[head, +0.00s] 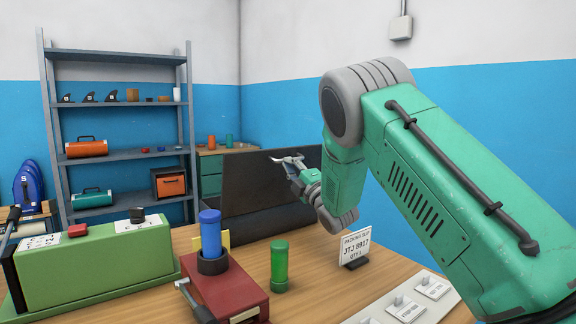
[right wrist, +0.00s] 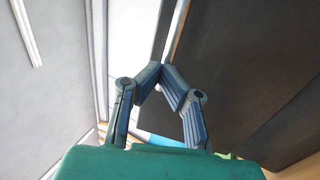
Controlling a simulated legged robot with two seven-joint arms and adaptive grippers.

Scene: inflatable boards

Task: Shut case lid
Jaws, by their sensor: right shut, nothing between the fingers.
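The case stands open at the back of the table. Its dark lid (head: 235,185) is raised nearly upright, and its dark base (head: 275,222) sits below, partly hidden by things in front and my right arm. My right gripper (head: 276,159) is shut and empty, and overlaps the upper part of the lid in the head view. In the right wrist view the gripper's fingertips (right wrist: 168,72) meet beside the edge of the dark lid (right wrist: 240,70); I cannot tell whether they touch it. My left gripper is not in view.
A green machine (head: 95,260) stands at the left, and a red block (head: 222,290) with a blue cylinder (head: 210,235) in front. A green cylinder (head: 279,265) and a packing slip sign (head: 356,246) stand on the wooden table (head: 320,280). Shelves (head: 120,156) are behind.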

